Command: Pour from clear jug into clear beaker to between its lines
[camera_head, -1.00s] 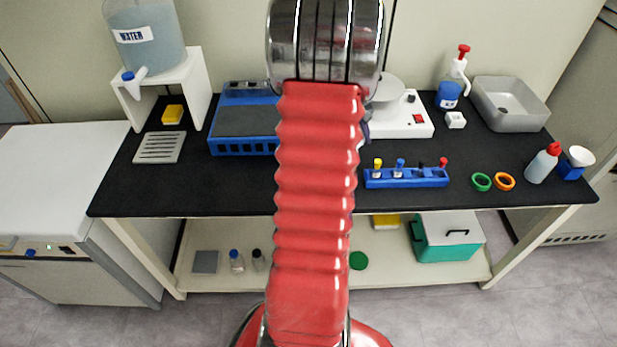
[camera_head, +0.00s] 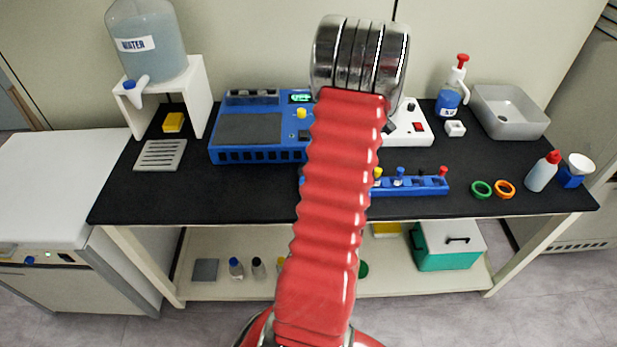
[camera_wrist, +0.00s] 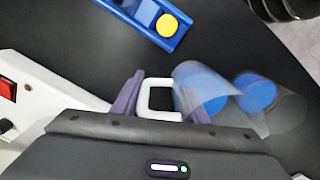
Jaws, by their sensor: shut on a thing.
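In the wrist view, my gripper (camera_wrist: 159,101) has its purple fingers either side of a white, squared handle (camera_wrist: 145,98). The gripper is shut on this handle. A clear, see-through vessel (camera_wrist: 190,72) lies right beside the handle and appears to be the jug, tilted. Another clear rounded shape (camera_wrist: 290,110) overlaps it at the right; I cannot tell if this is the beaker. Blue patches (camera_wrist: 257,91) show through the clear walls; I cannot tell if they are liquid. No lines or level can be read. In the head view my arm hides the gripper and both vessels.
A blue rack (camera_head: 425,186) with coloured caps stands near the front edge. A white scale (camera_head: 413,130) and a blue device (camera_head: 255,135) are behind. A water carboy (camera_head: 150,55) stands at left, a grey basin (camera_head: 510,112) at right. The black bench between rack and left tray is clear.

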